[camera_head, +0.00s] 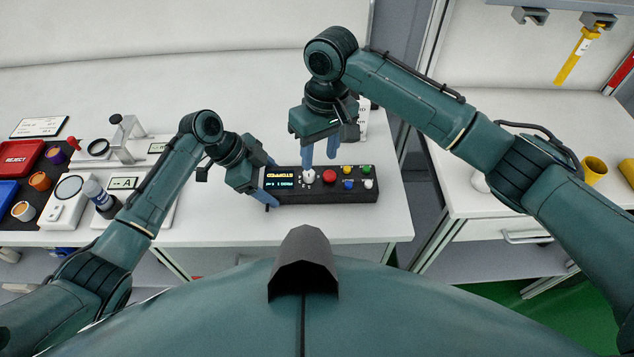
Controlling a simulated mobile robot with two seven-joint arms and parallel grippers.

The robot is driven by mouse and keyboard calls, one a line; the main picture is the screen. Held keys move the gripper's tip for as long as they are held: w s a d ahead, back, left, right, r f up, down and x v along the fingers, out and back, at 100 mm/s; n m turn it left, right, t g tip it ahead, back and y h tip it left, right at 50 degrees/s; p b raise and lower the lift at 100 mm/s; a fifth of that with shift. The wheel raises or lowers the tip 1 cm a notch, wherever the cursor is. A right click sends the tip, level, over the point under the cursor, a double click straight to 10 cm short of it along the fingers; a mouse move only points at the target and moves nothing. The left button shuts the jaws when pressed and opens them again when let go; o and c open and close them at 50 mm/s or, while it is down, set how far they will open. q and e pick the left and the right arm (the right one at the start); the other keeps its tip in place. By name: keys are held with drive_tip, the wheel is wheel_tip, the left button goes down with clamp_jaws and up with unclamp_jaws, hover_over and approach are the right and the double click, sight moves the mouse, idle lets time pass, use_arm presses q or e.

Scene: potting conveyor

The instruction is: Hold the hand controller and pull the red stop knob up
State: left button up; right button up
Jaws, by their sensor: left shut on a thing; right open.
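The hand controller (322,196) is a black box on the white table in front of me. It has a small lit display, a white knob, the red stop knob (329,176) and several coloured buttons. My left gripper (270,187) is shut on the controller's left end. My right gripper (320,157) is open and points down just behind the controller, above and slightly left of the red stop knob. Whether its fingers touch anything cannot be told.
At the left are a red reject tray (20,157), a blue tray (8,192), small pots and instruments. A second white table (470,203) at the right holds yellow cups (595,169). A gap separates the tables. The table behind the controller is mostly clear.

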sight(329, 174)
drive_tip(key=shift+m+t+h, duration=0.4)
drive_tip(key=shift+h, duration=0.1)
drive_tip(key=shift+w+d+f, duration=0.35)
drive_tip(key=shift+f, duration=0.95)
drive_tip(key=shift+w+d+f, duration=0.3)
drive_tip(key=shift+d+f, duration=0.05)
drive_tip(key=shift+f, duration=0.9)
drive_tip(key=shift+w+d+f, duration=0.35)
drive_tip(key=shift+f, duration=0.95)
drive_tip(key=shift+c, duration=0.4)
drive_tip(key=c, duration=0.7)
